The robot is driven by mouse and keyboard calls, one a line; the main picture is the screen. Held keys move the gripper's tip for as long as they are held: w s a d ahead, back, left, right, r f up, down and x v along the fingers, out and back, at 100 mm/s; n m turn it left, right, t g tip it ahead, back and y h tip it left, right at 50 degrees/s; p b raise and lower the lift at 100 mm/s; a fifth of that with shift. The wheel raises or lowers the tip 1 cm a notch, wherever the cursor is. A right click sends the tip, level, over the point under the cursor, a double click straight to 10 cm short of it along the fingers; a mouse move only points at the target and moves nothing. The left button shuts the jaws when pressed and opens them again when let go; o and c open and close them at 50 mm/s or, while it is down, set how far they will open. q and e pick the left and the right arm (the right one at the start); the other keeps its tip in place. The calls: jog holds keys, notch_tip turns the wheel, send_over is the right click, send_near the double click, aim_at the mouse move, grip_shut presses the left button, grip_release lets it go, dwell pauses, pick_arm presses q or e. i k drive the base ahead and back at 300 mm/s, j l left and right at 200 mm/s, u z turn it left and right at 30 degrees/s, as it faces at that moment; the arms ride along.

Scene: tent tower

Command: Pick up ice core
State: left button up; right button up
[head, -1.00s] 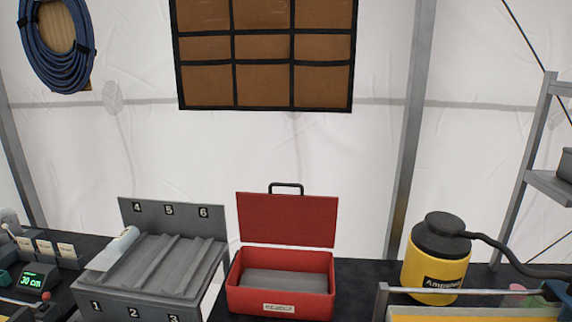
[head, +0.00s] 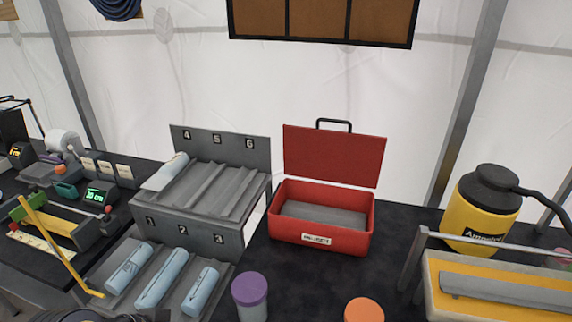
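Several ice cores show as pale blue cylinders with small labels. One ice core (head: 166,172) lies in the leftmost groove of the upper grey rack (head: 258,185), below number 4; the grooves under 5 and 6 are empty. Three more lie side by side in the lower rack tray: the left core (head: 128,268) below 1, the middle core (head: 162,278) below 2 and the right core (head: 201,292) below 3. Neither gripper can be made out in the head view. A dark shape at the bottom left edge is too cut off to tell.
An open red box (head: 322,244) stands right of the rack. Purple-lidded (head: 250,288) and orange-lidded (head: 364,310) jars stand in front. A yellow canister (head: 482,218) and yellow tray with a rail are at right. A yellow-handled tool (head: 58,245) and digital readout (head: 97,196) are at left.

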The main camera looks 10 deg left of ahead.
aim_at(117, 282)
jog(key=u, duration=1.2)
